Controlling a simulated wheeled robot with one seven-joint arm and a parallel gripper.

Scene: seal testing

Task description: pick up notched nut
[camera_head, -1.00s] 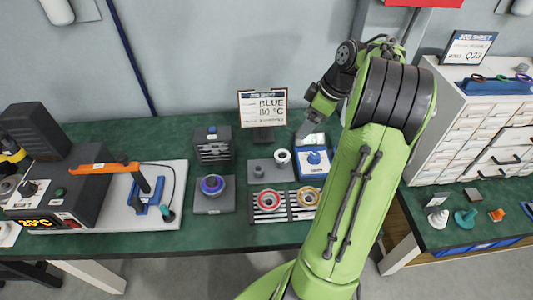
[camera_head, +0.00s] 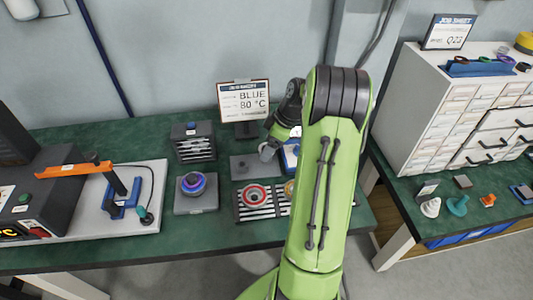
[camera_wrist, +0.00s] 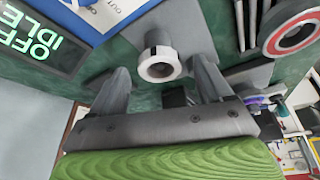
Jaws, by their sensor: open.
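A pale grey, round, collared piece with a hole (camera_wrist: 160,62), which looks like the notched nut, stands on a grey plate in the wrist view. A dark patch shows on its side; I cannot tell if that is a notch. My gripper (camera_wrist: 161,70) is open, with one finger on each side of this piece and gaps to both. I cannot tell how far the fingertips are from it in depth. In the head view my gripper (camera_head: 268,152) is low over the grey plate (camera_head: 240,160), and it and my arm largely hide the piece.
A blue-edged tester (camera_head: 290,154) stands close at the right, partly behind my arm. A slotted rack (camera_head: 245,213) with coloured rings lies in front. A small grey part (camera_head: 241,169) sits on the plate's left. The job sign (camera_head: 243,101) stands behind.

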